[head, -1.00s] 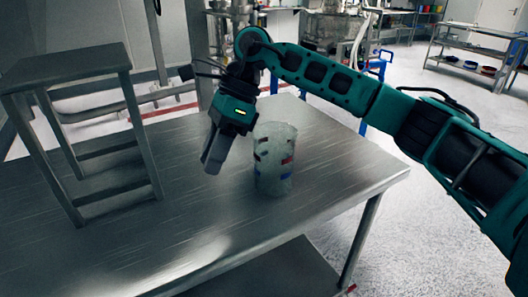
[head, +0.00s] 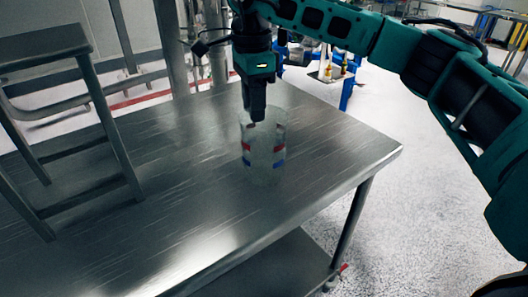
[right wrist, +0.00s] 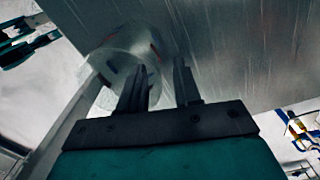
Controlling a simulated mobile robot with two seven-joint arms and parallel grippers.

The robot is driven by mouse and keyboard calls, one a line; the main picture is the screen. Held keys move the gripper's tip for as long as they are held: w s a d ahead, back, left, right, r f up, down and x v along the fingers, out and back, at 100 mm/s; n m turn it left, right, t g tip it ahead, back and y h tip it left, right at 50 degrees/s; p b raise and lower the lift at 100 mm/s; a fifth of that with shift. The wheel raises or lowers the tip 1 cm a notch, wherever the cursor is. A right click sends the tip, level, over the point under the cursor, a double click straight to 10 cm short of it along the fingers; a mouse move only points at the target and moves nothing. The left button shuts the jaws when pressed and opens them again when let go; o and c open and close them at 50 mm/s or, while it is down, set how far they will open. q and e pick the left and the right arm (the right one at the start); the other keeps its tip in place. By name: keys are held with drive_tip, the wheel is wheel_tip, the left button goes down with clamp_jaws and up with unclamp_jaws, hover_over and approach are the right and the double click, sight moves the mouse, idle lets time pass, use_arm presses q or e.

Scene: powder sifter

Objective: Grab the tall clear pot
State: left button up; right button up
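The tall clear pot (head: 266,158), a see-through cylinder with red and blue marks, stands upright on the metal table. My right gripper (head: 257,116) points down at the pot's upper part in the head view, overlapping its rim. In the right wrist view the two fingers (right wrist: 160,85) are apart with nothing gripped between them. The left finger there overlaps the pot (right wrist: 108,62); the right finger is beside it, over bare table. I cannot tell whether a finger is inside the rim or only in front of it. My left gripper is not in view.
The metal table (head: 190,215) is bare around the pot, with its right edge close by. A metal step-like rack (head: 115,150) stands on the left. Blue-framed equipment (head: 346,95) stands on the floor behind the table.

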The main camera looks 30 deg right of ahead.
sight(257, 125)
drive_tip(key=f, duration=0.5)
drive_tip(key=shift+s+d+f, duration=0.1)
drive_tip(key=shift+s+d, duration=0.1)
drive_tip(key=shift+c, duration=0.2)
clamp_jaws()
